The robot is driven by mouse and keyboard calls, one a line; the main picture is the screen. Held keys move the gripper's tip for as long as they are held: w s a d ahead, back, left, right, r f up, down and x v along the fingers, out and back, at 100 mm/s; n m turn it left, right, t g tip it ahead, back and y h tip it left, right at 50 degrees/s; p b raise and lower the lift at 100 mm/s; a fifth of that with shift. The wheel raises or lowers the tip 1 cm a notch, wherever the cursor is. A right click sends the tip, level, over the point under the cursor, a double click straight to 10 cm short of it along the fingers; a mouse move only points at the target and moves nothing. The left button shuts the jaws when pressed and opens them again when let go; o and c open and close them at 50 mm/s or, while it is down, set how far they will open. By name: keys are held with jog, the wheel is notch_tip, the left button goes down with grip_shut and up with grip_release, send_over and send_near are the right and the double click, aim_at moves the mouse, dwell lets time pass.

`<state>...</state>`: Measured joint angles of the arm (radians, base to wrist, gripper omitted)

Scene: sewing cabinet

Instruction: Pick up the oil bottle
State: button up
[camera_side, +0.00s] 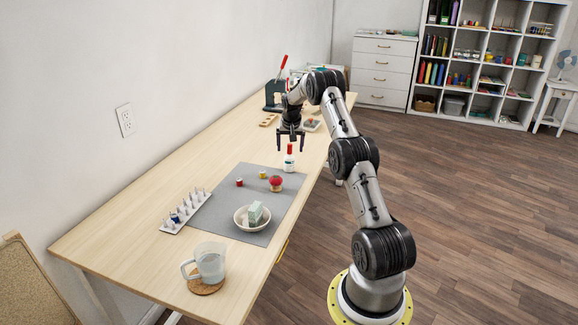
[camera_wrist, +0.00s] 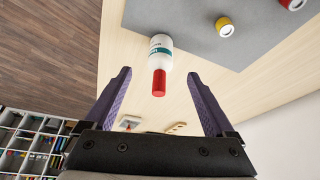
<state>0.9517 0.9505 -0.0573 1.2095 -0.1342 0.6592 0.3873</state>
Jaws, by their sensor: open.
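The oil bottle (camera_side: 289,160) is white with a red cap. It stands upright on the table near the far edge of the grey mat (camera_side: 231,178). My gripper (camera_side: 290,148) is open and empty, its fingers pointing down, close to the bottle in the side view. In the wrist view the bottle (camera_wrist: 160,58) shows ahead of the gap between my fingers (camera_wrist: 158,88), its red cap toward the gripper. The fingers do not touch it. The bottle's label shows there only in part.
A red pincushion (camera_side: 276,181), a red spool (camera_side: 239,182) and a yellow spool (camera_side: 263,174) lie on the mat. A bowl (camera_side: 240,222) with a box, a spool rack (camera_side: 186,212) and a glass mug (camera_side: 209,262) stand nearer the front. The table's left middle is clear.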

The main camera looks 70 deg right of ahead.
aim_at(289, 163)
jog(key=x, duration=0.5)
jog(key=shift+x, duration=2.85)
jog(key=shift+a, duration=0.1)
grip_shut()
jog(key=shift+r, duration=0.1)
